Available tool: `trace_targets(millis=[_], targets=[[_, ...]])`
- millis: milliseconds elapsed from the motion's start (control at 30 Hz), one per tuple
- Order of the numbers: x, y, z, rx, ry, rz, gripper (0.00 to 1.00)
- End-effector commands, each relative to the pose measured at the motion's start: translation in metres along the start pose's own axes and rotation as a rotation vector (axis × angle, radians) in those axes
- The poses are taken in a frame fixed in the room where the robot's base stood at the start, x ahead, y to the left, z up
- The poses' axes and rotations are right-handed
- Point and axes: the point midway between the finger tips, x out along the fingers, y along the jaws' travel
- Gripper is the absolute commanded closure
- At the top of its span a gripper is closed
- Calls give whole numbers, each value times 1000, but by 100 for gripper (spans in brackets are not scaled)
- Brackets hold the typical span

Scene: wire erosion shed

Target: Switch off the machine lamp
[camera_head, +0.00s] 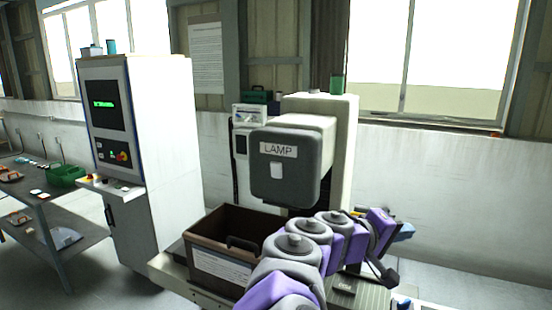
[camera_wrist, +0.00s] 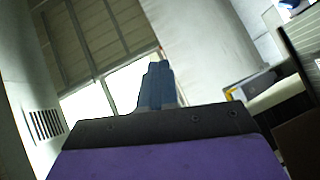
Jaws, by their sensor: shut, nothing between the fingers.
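The machine head (camera_head: 317,150) is a dark grey rounded box with a white LAMP label (camera_head: 278,150). Below the label is a small white switch (camera_head: 277,170); I cannot tell its setting. My gripper (camera_head: 406,232) is to the right of and lower than the switch, well apart from it, with its blue fingers pointing right. In the wrist view the fingers (camera_wrist: 157,84) are together with nothing held. The switch does not show in the wrist view.
A brown open bin (camera_head: 205,258) with a paper label stands below the head, left of my arm. A white control cabinet (camera_head: 165,150) with a green-lit screen stands left. A workbench (camera_head: 35,200) with a green tray is at far left. Space before the switch looks clear.

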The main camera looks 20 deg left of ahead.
Motion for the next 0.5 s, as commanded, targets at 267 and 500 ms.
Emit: trace_targets(millis=[267,500], targets=[[-180,-52,-196,-183,552,234,100],[-253,-92,-229,-222,742,265,100]])
